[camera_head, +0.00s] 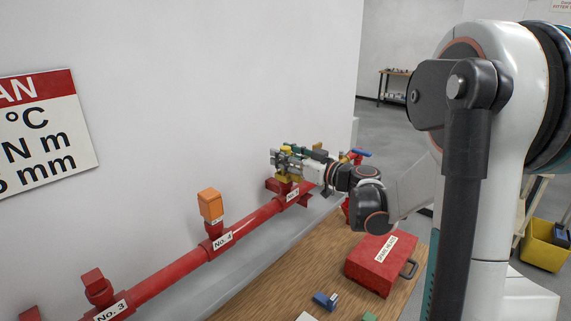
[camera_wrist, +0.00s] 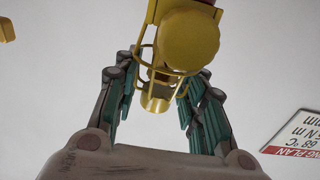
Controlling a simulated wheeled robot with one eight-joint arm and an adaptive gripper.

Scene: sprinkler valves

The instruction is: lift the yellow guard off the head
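In the wrist view the yellow guard (camera_wrist: 192,42) shows as a wire cage with a round yellow part. It is at the top middle, in front of the wall. My gripper (camera_wrist: 157,78) has one green-padded finger on each side of the cage's lower end. The fingertips are very close to the wires; whether they touch is unclear. In the head view my gripper (camera_head: 285,162) is at the far end of the red pipe, around the yellow guard (camera_head: 286,150), which it partly hides. The head inside the guard cannot be made out.
The red pipe (camera_head: 165,275) runs along the wall with numbered labels. An orange box-shaped cap (camera_head: 210,205) stands on the No. 4 branch. A red case (camera_head: 378,265) and small blue and green items lie on the wooden table (camera_head: 305,268). A blue-handled valve (camera_head: 360,153) is right of my gripper.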

